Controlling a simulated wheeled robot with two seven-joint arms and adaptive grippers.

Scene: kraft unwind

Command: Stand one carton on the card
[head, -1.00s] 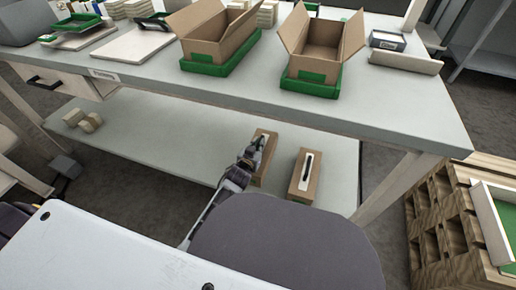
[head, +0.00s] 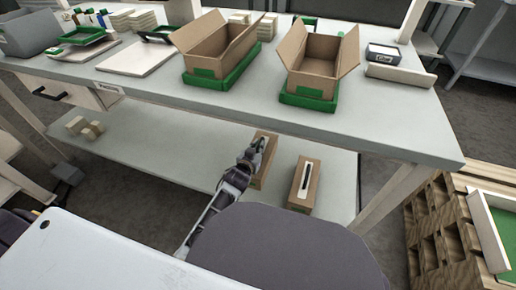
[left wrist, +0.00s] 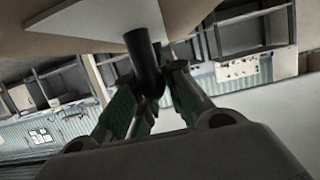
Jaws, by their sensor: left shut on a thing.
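Two closed brown cartons stand on the lower shelf, each with a white strip and a dark handle on top. My left gripper (head: 256,152) is at the left carton (head: 262,172), partly covering it. In the left wrist view the green-padded fingers (left wrist: 152,88) are shut on its dark handle (left wrist: 143,52), below the carton's white and brown surface (left wrist: 185,14). The right carton (head: 306,182) stands apart, untouched. A pale flat board (head: 136,57) lies on the table top; I cannot tell whether it is the card. My right gripper is not in view.
The table top (head: 210,98) overhangs the lower shelf (head: 165,150). Two open boxes (head: 215,48) (head: 318,55) sit in green trays on it. Small pale blocks (head: 85,127) lie on the shelf at left. A wooden pallet stack (head: 435,225) stands at right.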

